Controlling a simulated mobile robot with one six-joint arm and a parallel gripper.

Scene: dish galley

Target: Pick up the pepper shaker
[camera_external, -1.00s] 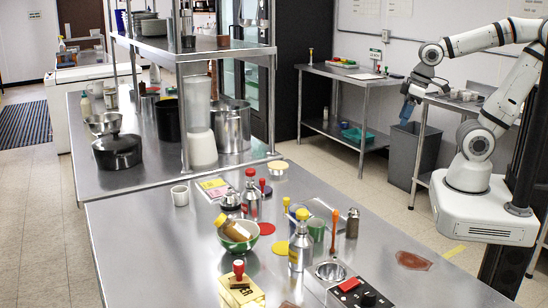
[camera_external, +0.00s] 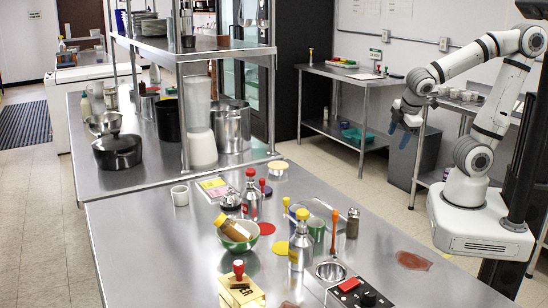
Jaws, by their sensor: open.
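A small shaker with a grey metal top and dark contents (camera_external: 352,223), which looks like the pepper shaker, stands upright on the steel counter (camera_external: 200,262), right of a green cup (camera_external: 317,229). My gripper (camera_external: 398,134) is in the air beyond the counter, up and right of the shaker and well apart from it. Its two blue fingers are spread and point down, with nothing between them.
Close to the shaker are an orange-handled tool (camera_external: 334,228), a yellow-capped bottle (camera_external: 301,245) and a sunken steel cup (camera_external: 330,271). A green bowl (camera_external: 238,243) holds a tilted yellow-capped jar (camera_external: 229,228). A brown flat patch (camera_external: 413,261) lies on the right; the counter around it is mostly clear.

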